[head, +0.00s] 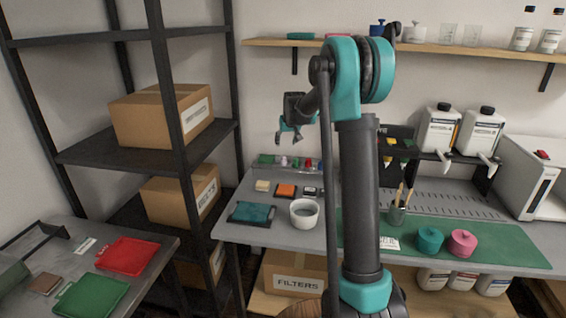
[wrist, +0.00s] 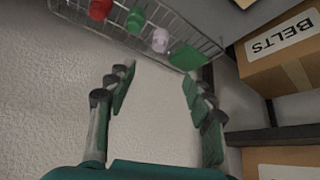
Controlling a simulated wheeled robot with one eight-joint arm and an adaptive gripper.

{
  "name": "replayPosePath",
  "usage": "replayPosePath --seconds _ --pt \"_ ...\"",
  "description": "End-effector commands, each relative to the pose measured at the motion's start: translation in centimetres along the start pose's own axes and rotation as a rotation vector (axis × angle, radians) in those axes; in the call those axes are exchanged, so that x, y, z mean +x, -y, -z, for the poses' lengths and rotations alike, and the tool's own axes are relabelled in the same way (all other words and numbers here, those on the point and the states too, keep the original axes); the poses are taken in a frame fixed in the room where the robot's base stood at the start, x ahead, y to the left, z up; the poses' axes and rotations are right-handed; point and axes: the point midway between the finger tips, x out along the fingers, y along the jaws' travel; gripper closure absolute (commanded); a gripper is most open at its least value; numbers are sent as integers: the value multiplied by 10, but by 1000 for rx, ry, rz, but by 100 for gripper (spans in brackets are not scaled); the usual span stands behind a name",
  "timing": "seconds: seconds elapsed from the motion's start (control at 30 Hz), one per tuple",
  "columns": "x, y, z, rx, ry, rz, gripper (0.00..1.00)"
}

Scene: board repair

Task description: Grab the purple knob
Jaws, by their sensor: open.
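A pale pinkish-lilac knob (wrist: 160,40), the closest thing to purple that I see, is on a wire rack at the top of the wrist view. It also shows as a tiny pale shape in the head view (head: 284,161). A green knob (wrist: 135,20) and a red knob (wrist: 100,9) sit to its left in the wrist view, and a green block (wrist: 188,58) to its right. My gripper (wrist: 157,80) is open and empty, with the pale knob beyond its fingertips and not between them. In the head view my gripper (head: 289,138) hangs above the bench's back left.
The wire rack (wrist: 190,25) runs along the wall. A dark shelf with cardboard boxes (head: 160,115) stands to the left. A white bowl (head: 304,213), a teal tray (head: 251,213) and small blocks lie on the bench. A teal pot (head: 430,240) and a pink pot (head: 462,243) stand on the green mat.

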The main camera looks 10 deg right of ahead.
Motion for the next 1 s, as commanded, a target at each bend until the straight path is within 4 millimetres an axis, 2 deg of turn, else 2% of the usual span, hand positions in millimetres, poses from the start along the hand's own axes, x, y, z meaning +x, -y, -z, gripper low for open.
replayPosePath --seconds 0.03,0.3,0.63,0.9,1.0 --pt "12 0 0 0 0 0 48" --pt "61 0 0 0 0 0 48" --pt "86 0 -2 0 0 0 48" --pt "123 -2 -5 0 0 0 48" --pt "130 -2 -5 0 0 0 48"
